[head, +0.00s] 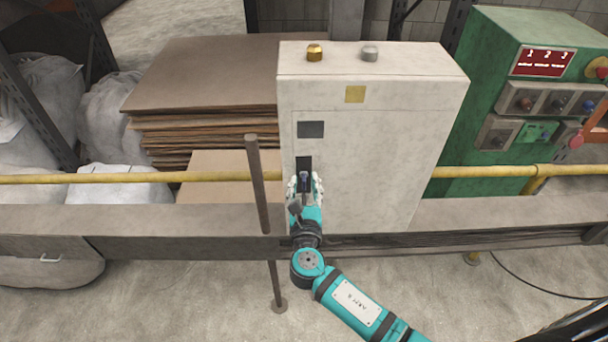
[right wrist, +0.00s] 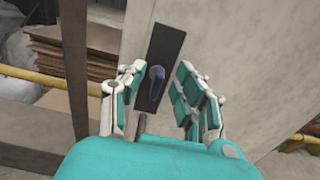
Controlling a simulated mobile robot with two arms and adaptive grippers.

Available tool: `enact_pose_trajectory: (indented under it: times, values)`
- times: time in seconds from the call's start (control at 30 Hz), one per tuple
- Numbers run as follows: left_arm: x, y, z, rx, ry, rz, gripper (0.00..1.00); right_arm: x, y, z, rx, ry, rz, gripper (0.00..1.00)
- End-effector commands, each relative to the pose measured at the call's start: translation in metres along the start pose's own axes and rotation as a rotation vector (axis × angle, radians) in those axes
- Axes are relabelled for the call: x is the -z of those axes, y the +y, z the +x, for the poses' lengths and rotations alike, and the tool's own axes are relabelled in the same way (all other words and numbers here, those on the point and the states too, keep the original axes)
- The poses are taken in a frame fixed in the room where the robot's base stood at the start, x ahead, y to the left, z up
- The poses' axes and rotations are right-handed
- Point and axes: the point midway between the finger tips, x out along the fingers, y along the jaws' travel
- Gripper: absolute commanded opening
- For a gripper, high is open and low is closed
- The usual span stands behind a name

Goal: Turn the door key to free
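The door key (right wrist: 157,82) is a small dark blue piece that stands out from a black upright plate (right wrist: 164,48) on the white cabinet's front. In the head view the black plate (head: 304,162) is near the cabinet's left edge, and the key (head: 304,177) shows at its lower part. My right gripper (head: 305,184) is in front of the plate. In the right wrist view its teal and white fingers (right wrist: 165,88) are spread on both sides of the key, with gaps on each side. My left gripper is not in view.
The white cabinet (head: 400,140) carries a gold knob (head: 314,53) and a grey knob (head: 369,53) on top. A yellow rail (head: 100,178) and a brown post (head: 257,185) are close to my right arm. A green control box (head: 500,70) stands at right.

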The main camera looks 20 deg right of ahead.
Motion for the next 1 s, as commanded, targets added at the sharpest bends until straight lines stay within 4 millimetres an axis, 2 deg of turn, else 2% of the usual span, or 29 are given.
enact_pose_trajectory:
  times: [0.03,0.2,0.5,0.77,1.0]
  values:
    - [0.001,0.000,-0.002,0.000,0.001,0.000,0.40,-0.001,0.001,0.007,0.000,-0.001,-0.001,0.33]
    - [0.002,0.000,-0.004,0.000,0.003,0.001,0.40,0.000,0.001,0.019,-0.001,0.001,0.000,0.33]
    - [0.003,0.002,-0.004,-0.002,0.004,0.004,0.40,0.001,0.001,0.021,-0.001,0.001,0.001,0.33]
    - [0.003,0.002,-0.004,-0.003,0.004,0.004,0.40,0.001,0.001,0.021,-0.001,0.001,0.000,0.00]
    - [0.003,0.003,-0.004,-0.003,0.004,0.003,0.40,0.001,0.001,0.021,-0.001,0.001,0.000,0.00]
